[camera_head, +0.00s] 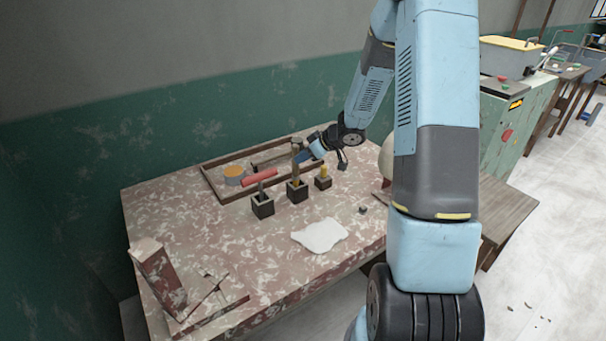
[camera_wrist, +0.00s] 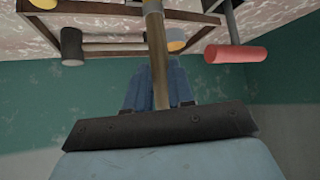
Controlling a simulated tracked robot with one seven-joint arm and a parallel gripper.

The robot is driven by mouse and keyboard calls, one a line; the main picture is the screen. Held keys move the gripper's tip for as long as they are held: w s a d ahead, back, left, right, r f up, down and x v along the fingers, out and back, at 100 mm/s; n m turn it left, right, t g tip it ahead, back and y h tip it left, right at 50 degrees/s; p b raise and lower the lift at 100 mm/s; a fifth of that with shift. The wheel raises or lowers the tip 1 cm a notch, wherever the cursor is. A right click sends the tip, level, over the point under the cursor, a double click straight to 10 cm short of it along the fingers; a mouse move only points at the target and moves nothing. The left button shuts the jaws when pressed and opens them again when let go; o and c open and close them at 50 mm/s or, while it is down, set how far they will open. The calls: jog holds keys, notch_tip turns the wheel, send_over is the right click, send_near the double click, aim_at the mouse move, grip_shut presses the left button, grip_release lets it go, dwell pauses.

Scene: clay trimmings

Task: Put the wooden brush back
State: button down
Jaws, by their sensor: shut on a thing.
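The wooden brush (camera_head: 295,160) stands roughly upright at the middle black square holder (camera_head: 297,192) in the head view. A yellowish part shows at the holder's mouth; I cannot tell how deep it sits. My gripper (camera_head: 308,152) comes from the right and is shut on the brush's handle. The brush's far end is out of that view.
A black holder with a dark tool (camera_head: 262,206) stands to the left, and one with a yellow piece (camera_head: 323,179) to the right. A white slab (camera_head: 320,235) lies in front.

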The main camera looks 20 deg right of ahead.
aim_at(296, 167)
jog(key=shift+f, duration=2.7)
jog(key=c, duration=1)
grip_release()
jog(key=shift+d, duration=0.1)
